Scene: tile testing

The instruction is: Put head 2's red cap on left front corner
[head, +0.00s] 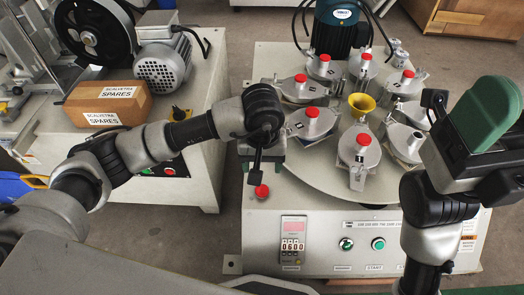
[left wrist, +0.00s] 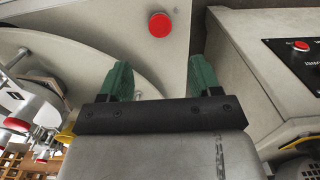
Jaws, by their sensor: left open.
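A red cap (head: 262,191) sits on the left front corner of the machine's grey top (head: 258,213). It also shows in the left wrist view (left wrist: 159,24), ahead of the fingers and apart from them. My left gripper (head: 256,178) points down just behind the cap, open and empty, its green fingers (left wrist: 160,78) spread wide. Several clamp heads ring the plate, most with red caps, such as the front one (head: 361,145). The right front head (head: 405,140) shows no red cap. I cannot read which head is number 2. My right gripper (head: 487,113) is at the right; its jaw opening is unclear.
A yellow funnel (head: 361,104) stands amid the heads. A dark motor (head: 338,28) rises behind them. The front panel has a counter (head: 293,240) and green buttons (head: 378,243). A spares box (head: 108,103) and grey motor (head: 165,68) sit on the left bench.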

